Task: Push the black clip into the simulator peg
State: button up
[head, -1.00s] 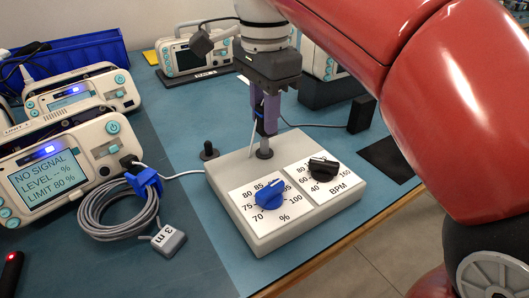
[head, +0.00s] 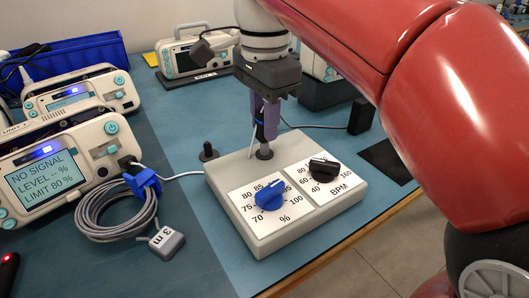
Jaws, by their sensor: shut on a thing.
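The simulator is a pale grey box (head: 232,188) on the blue bench mat. Its grey peg (head: 264,152) stands up from a dark base near the back edge. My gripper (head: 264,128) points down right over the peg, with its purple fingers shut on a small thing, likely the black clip. The fingers hide most of that clip; only a dark and blue sliver and a thin white cable show beside them. I cannot tell whether the clip is around the peg or just above it.
The simulator carries a blue knob (head: 269,199) and a black knob (head: 324,168). At left, a monitor (head: 55,170) reads NO SIGNAL, beside a coiled grey cable (head: 112,232). A small black post (head: 208,153) stands left of the simulator. More monitors (head: 80,92) stand behind.

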jog(key=shift+f+b, duration=0.8)
jog(key=shift+f, duration=0.6)
dwell(0.4)
jog(key=o, duration=1)
jog(key=shift+o, duration=0.2)
